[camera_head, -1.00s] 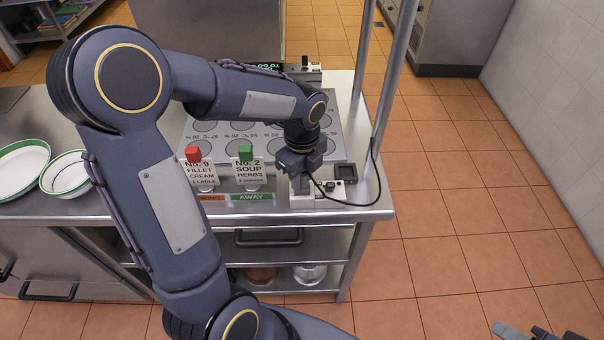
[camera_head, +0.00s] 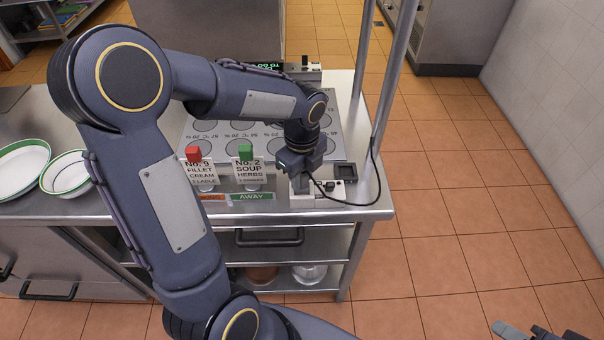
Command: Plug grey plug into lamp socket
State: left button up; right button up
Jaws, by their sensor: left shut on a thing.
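My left gripper (camera_head: 301,184) points down at the counter's front right corner and is shut. A black cable (camera_head: 345,203) loops from the metal post to its fingers. The grey plug at the cable's end is hidden by the gripper, which holds it. A small white block with a dark switch (camera_head: 332,186) sits right at the fingertips; it looks like the lamp socket. I cannot tell whether plug and socket touch. My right gripper (camera_head: 513,331) is only partly in view at the bottom right, away from the counter.
Two order cards stand left of my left gripper, one with a red block (camera_head: 193,154), one with a green block (camera_head: 245,152). Behind them lies a grey panel with marked circles (camera_head: 205,127). A small black square tray (camera_head: 346,173) and a metal post (camera_head: 391,85) stand close right. Plates (camera_head: 22,168) lie far left.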

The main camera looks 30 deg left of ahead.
pick_arm(q)
jog(key=shift+f, duration=0.4)
dwell(0.4)
jog(key=o, duration=1)
jog(key=shift+r, duration=0.15)
notch_tip(320, 180, up, 8)
jog(key=shift+f+b, duration=0.15)
jog(key=shift+b, duration=0.15)
jog(key=shift+s, duration=0.1)
jog(key=s+d+n+t+h, duration=0.1)
jog(key=s+n+t, duration=0.1)
jog(key=s+n, duration=0.3)
jog(key=s+d+n+t+h, duration=0.1)
jog(key=s+n, duration=0.5)
jog(key=n, duration=0.4)
jog(key=s+d+n+t+h, duration=0.1)
jog(key=s+d+n+t, duration=0.1)
jog(key=s+n, duration=0.3)
jog(key=shift+s+r+n+t+h, duration=0.15)
jog(key=shift+s+n+h, duration=0.05)
jog(key=shift+n, duration=0.45)
jog(key=shift+s+r+n+t+h, duration=0.1)
jog(key=shift+s+n+t+h, duration=0.1)
jog(key=shift+n, duration=0.45)
